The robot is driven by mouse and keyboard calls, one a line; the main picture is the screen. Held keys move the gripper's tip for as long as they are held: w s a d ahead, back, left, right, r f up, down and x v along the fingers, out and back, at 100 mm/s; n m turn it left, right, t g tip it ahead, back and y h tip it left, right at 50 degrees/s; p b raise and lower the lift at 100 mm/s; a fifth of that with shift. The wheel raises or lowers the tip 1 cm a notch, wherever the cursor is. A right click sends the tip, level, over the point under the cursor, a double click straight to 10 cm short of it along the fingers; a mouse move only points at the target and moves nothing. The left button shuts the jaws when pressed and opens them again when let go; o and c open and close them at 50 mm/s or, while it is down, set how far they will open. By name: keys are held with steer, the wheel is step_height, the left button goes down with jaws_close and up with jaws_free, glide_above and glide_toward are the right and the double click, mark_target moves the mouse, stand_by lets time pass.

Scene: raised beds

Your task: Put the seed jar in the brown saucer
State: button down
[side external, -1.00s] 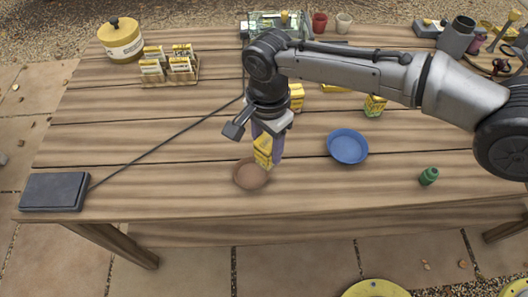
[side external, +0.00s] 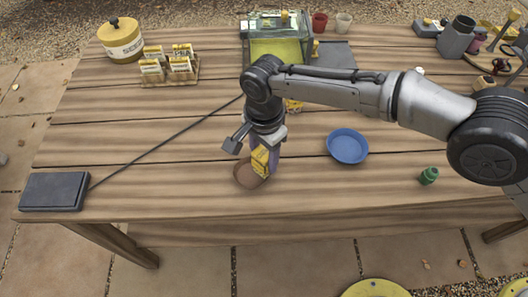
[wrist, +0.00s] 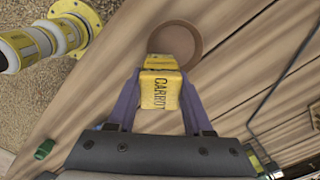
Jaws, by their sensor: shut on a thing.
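My gripper (side external: 262,164) is shut on a yellow box labelled CARROT (side external: 259,160). In the wrist view the box (wrist: 159,91) is held between the two purple fingers. The brown saucer (side external: 243,177) is directly below and behind the box, partly hidden by it. In the wrist view the saucer (wrist: 196,35) shows just beyond the box. The box is low over the saucer; I cannot tell whether they touch. A small green jar (side external: 429,176) stands at the right. A yellow-and-white canister with a lid (side external: 122,42) stands at the back left.
A blue saucer (side external: 347,146) lies right of my gripper. A rack of seed packets (side external: 172,66) stands at the back left, and a dark flat box (side external: 54,191) with a cable lies at the left. The front middle of the table is clear.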

steer(key=shift+f, duration=0.1)
steer(key=shift+c, duration=1.5)
jaws_free()
step_height(320, 180, up, 13)
